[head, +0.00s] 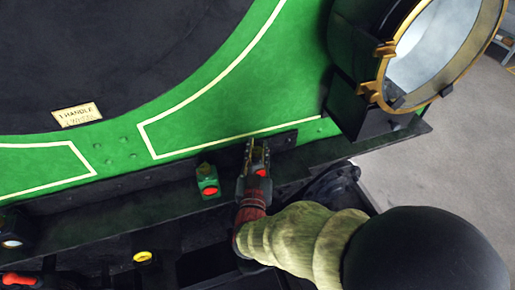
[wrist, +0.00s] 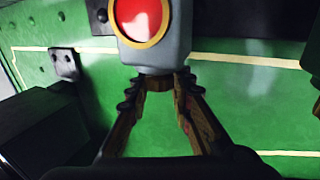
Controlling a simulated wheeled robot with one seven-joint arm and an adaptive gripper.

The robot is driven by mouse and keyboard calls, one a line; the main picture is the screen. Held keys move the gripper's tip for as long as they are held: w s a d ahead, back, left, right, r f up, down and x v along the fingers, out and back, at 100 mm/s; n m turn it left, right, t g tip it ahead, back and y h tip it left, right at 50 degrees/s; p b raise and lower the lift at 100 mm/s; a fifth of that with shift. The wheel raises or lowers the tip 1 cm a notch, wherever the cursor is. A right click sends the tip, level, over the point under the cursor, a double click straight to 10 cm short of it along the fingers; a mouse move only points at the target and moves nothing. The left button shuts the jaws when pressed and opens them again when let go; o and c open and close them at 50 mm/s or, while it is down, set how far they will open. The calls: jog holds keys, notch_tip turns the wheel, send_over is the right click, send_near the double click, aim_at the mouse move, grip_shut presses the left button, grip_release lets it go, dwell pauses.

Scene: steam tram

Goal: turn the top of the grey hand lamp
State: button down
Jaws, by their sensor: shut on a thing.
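The grey hand lamp (wrist: 155,60) fills the top middle of the wrist view, with a round red lens in a yellow ring. In the head view, its red lens (head: 262,172) shows beside my gripper, and most of its body is hidden. My gripper (head: 257,151) is over the lamp. In the wrist view, the two brown fingers of my gripper (wrist: 158,84) close in on the small brownish top of the lamp, next to its grey body. The fingers are shut on that top.
A green hand lamp (head: 208,187) with a red lens stands close to the left on the same dark ledge (head: 150,208). The green tram wall (head: 215,115) rises behind. A large brass-rimmed headlamp (head: 378,80) is at upper right. A yellow cap (head: 142,257) lies lower left.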

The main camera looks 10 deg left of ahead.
jog(key=c, duration=1.5)
grip_release()
jog(key=shift+c, duration=0.2)
jog(key=s+d, duration=0.1)
jog(key=s, duration=1.1)
jog(key=shift+d, duration=0.35)
